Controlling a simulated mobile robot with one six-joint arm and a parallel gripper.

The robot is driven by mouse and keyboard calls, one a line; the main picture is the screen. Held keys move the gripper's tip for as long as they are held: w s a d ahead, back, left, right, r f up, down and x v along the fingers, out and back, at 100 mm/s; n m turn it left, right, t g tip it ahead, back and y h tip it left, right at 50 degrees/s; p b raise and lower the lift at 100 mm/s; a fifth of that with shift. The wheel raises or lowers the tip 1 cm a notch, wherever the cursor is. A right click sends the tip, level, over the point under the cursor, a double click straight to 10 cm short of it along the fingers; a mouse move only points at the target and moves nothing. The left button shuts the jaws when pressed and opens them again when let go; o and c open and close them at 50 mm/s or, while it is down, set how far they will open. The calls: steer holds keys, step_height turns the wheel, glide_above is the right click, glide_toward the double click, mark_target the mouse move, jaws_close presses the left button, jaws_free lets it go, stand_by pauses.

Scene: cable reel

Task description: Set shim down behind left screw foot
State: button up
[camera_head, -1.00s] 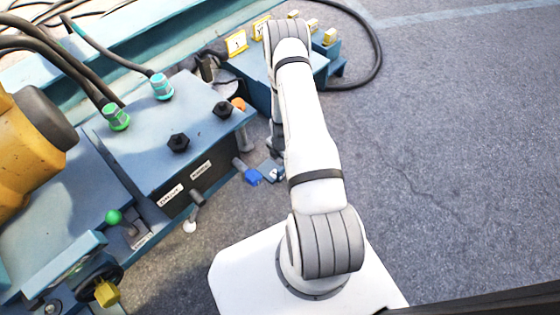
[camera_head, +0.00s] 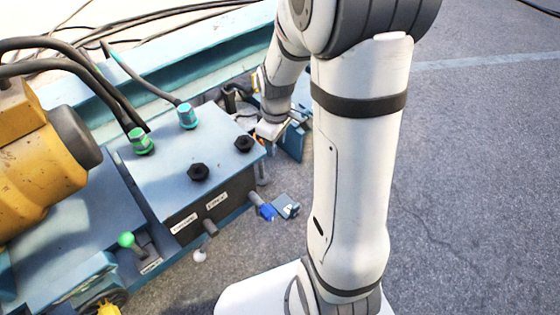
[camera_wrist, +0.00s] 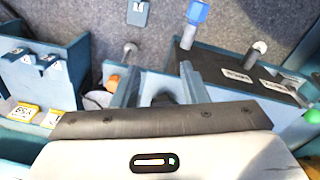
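In the head view, a small blue-grey piece (camera_head: 287,205) with a pale mark lies on the floor beside a blue-tipped shaft (camera_head: 265,210). They also show at the top of the wrist view, the piece (camera_wrist: 138,13) and the blue tip (camera_wrist: 197,12). I cannot tell whether this piece is the shim. A grey, round-ended post (camera_wrist: 130,50), possibly a screw foot, stands beside an orange part (camera_wrist: 112,84). My gripper (camera_head: 272,129) is over the far end of the blue box, close to the frame.
The blue box (camera_head: 170,170) carries black knobs and green and cyan cable fittings. A blue rack (camera_wrist: 40,75) with labelled blocks is at the left of the wrist view. A yellow motor (camera_head: 40,150) and cables are at left. Open grey floor lies to the right.

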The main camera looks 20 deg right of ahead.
steer(key=s+a+r+m, duration=0.4)
steer(key=s+r+m, duration=0.3)
steer(key=s+r, duration=0.3)
steer(key=s, duration=0.4)
steer(key=shift+s+a+r+m, duration=0.15)
steer(key=shift+s+a+m, duration=0.05)
steer(key=shift+m, duration=0.2)
